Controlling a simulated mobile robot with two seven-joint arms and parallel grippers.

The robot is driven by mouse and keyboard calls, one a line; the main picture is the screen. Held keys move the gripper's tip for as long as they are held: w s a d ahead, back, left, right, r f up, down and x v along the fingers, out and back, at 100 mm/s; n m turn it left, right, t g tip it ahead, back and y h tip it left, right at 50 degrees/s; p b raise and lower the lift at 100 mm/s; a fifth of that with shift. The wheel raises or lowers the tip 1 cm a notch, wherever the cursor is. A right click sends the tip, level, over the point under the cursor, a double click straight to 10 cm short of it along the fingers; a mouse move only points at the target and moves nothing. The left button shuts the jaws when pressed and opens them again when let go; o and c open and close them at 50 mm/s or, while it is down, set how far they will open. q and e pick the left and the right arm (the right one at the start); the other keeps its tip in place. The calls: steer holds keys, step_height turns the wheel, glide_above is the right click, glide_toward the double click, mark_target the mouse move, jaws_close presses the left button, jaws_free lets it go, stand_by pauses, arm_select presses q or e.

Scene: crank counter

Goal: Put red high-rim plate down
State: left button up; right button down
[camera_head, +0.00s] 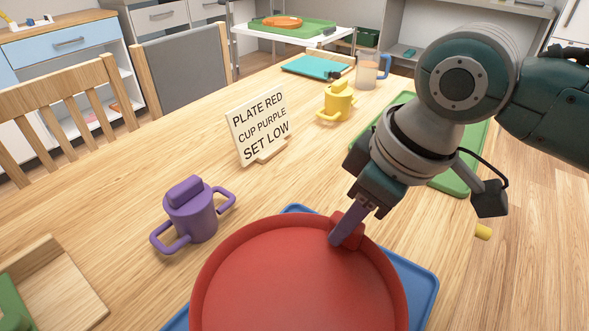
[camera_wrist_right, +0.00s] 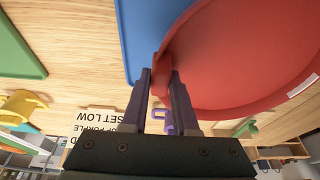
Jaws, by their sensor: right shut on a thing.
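The red high-rim plate (camera_head: 295,280) is at the bottom middle of the head view, over a blue tray (camera_head: 424,283). My right gripper (camera_head: 346,230) is shut on the plate's far rim. In the right wrist view the two fingers (camera_wrist_right: 162,85) pinch the rim of the plate (camera_wrist_right: 235,60), and the blue tray (camera_wrist_right: 140,35) shows beside it. I cannot tell whether the plate touches the tray or hangs just above it. My left gripper is not in view.
A purple two-handled cup (camera_head: 192,212) stands left of the plate. A sign (camera_head: 262,125) reads "PLATE RED CUP PURPLE SET LOW". A yellow cup (camera_head: 337,102), a green tray (camera_head: 458,178) and a clear jug (camera_head: 368,72) are farther back. A wooden box (camera_head: 62,284) is at lower left.

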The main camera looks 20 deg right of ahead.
step_height(320, 180, down, 7)
steer(key=shift+f+b, duration=0.1)
steer(key=shift+b, duration=0.9)
steer(key=shift+f, duration=0.1)
steer(key=c, duration=0.7)
jaws_free()
